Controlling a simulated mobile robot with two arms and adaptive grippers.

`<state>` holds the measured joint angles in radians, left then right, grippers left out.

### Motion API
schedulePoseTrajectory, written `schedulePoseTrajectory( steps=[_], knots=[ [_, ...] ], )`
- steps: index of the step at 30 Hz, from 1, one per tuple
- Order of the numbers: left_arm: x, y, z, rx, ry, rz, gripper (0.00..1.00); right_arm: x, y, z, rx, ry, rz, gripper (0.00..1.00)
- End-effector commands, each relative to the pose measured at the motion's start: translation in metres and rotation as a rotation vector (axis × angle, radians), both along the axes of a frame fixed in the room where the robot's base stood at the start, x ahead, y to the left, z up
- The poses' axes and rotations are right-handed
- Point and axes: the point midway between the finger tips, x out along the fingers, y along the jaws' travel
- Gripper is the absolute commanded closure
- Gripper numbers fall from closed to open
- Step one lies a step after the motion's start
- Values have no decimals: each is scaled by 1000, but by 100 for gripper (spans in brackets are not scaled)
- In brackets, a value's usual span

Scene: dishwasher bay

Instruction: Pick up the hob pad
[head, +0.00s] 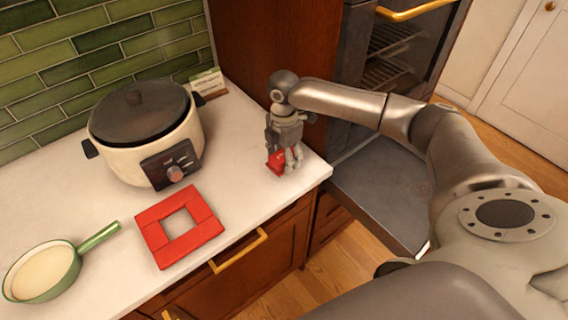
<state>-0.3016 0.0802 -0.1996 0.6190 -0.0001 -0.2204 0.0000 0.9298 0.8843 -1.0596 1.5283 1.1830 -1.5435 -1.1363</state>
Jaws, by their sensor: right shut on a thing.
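My right gripper (284,160) points down over the right end of the white counter, close to its front corner. It is shut on a small red pad (275,161), which shows between and beside the fingers. The fingers hide part of this pad, and I cannot tell whether it touches the counter. A flat red square frame (151,234) with an open middle lies on the counter near the front edge, apart from the gripper. I cannot tell for certain which red thing is the hob pad. My left gripper is not in view.
A cream cooker (130,150) with a dark lid stands against the green tiles. A green-handled pan (42,272) is at the lower left. A small card (208,83) stands behind the cooker. The open dishwasher door (384,185) is right of the counter (245,175).

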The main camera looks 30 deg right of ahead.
Motion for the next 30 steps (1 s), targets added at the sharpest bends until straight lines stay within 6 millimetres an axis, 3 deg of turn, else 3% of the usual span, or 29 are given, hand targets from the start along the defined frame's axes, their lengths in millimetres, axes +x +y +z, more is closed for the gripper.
schedulePoseTrajectory(
  steps=[5,10,21,30],
  knots=[
    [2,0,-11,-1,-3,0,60,-20,-1,27,-2,-3,2,71],
    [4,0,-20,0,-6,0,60,-53,0,66,-3,-6,4,71],
    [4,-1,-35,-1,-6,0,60,-122,1,95,-3,0,1,71],
    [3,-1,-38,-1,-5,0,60,-140,2,104,-1,-1,-1,71]
  ],
)
